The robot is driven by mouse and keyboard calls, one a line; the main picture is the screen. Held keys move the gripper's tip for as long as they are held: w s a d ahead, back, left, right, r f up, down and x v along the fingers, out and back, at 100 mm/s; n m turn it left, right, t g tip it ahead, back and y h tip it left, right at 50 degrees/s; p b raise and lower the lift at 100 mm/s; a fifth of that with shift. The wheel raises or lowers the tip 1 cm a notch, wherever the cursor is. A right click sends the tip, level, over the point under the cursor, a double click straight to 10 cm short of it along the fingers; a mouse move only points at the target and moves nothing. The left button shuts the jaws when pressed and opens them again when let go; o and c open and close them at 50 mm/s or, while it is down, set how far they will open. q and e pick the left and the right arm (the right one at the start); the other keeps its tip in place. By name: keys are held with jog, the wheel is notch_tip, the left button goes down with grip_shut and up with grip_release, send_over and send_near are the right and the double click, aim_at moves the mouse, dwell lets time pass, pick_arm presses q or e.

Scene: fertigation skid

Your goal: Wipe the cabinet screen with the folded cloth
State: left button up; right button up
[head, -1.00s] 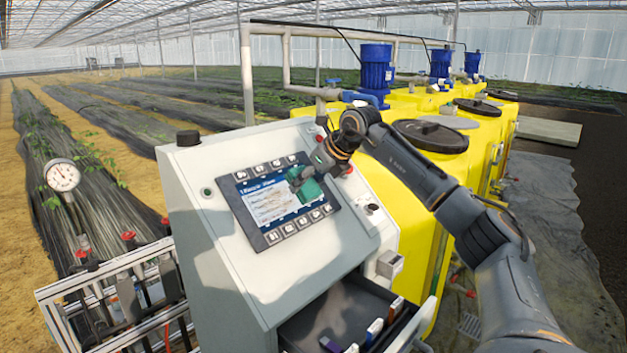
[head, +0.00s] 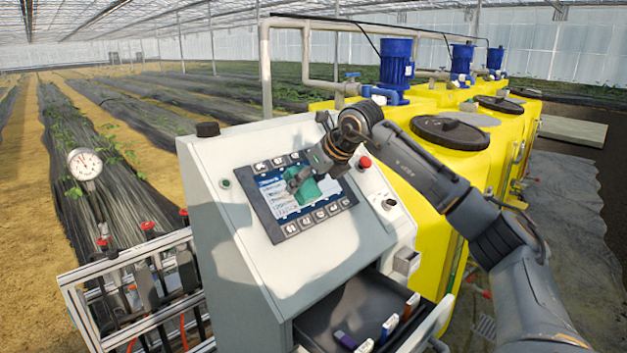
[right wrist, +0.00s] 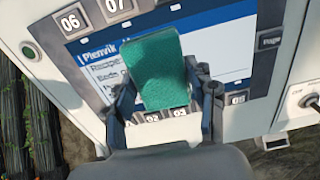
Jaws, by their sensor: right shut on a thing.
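The cabinet screen (head: 290,190) is a lit blue and white display with rows of buttons, set in the sloped face of a light grey cabinet (head: 330,260). My right gripper (head: 309,179) is over the screen, shut on the green folded cloth (head: 312,190). In the right wrist view the cloth (right wrist: 155,72) stands between the two fingers (right wrist: 165,105) and covers the middle of the screen (right wrist: 215,45). The cloth looks to be at the screen's surface, but I cannot tell whether it presses on it. My left gripper is not in view.
An open drawer (head: 345,315) with several coloured items juts from the cabinet's lower front. A red button (head: 365,162) and a key switch (head: 389,204) sit right of the screen. Yellow tanks (head: 440,190) stand behind. A pipe rack with a gauge (head: 84,164) is at left.

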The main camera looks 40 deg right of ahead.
aim_at(274, 198)
jog(key=shift+s+a+b, duration=0.15)
jog(key=shift+a+b, duration=0.05)
jog(key=shift+a, duration=1.75)
jog(key=shift+s+a+b, duration=0.15)
jog(key=shift+a, duration=1.8)
jog(key=shift+d, duration=0.1)
jog(key=shift+s+r, duration=0.15)
jog(key=shift+r, duration=0.1)
jog(key=shift+p+v, duration=0.65)
jog(key=shift+v, duration=2.1)
jog(key=v, duration=0.3)
jog(key=shift+p, duration=0.4)
jog(key=shift+f, duration=0.15)
